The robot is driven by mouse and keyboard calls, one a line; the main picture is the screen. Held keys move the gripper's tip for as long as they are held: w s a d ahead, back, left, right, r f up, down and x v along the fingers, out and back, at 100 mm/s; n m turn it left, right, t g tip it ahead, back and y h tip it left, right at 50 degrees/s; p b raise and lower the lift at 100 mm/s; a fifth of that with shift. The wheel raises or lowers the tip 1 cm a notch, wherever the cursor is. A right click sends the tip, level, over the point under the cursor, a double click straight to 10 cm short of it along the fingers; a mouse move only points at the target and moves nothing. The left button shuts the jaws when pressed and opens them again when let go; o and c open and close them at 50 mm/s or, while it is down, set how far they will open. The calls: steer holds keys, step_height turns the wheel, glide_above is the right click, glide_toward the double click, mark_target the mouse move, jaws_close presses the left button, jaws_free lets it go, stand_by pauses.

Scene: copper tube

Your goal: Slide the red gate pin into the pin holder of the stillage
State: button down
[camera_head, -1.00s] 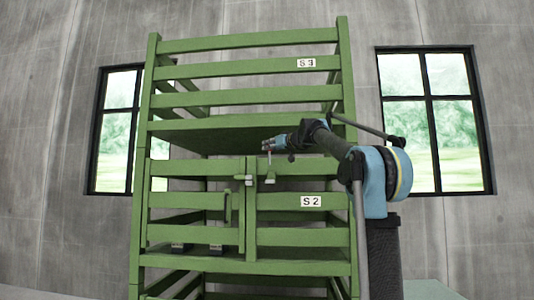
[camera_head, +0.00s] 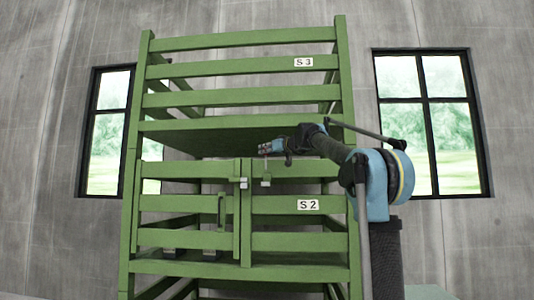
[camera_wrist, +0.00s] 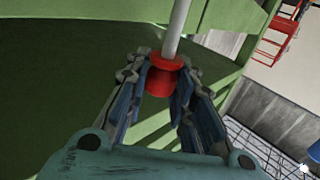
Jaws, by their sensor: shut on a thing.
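The red gate pin shows in the wrist view as a red head (camera_wrist: 160,82) with a pale grey shaft (camera_wrist: 178,28) running up out of the picture. My gripper (camera_wrist: 160,90) is shut on the red head, which sits between its two blue-padded fingers. In the head view my gripper (camera_head: 265,148) is in front of the green stillage (camera_head: 190,206), near the gate tops and below the upper deck. The pin there is a tiny thin shape below the fingers. Two small grey fittings, one on the left gate (camera_head: 243,183) and one on the right gate (camera_head: 266,181), lie below it. I cannot tell which is the pin holder.
The upper deck (camera_head: 200,130) is close above my gripper. Gate rails (camera_head: 300,170) lie just below and behind it. The wrist view shows a red frame (camera_wrist: 280,35) and a wire-mesh panel (camera_wrist: 245,145) off to the right.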

mark_target(266, 168)
steer(key=shift+f, duration=2.35)
steer(key=shift+s+f, duration=0.15)
steer(key=shift+f, duration=3.8)
steer(key=c, duration=1.3)
jaws_free()
steer(key=shift+d, duration=0.1)
steer(key=v, duration=1.2)
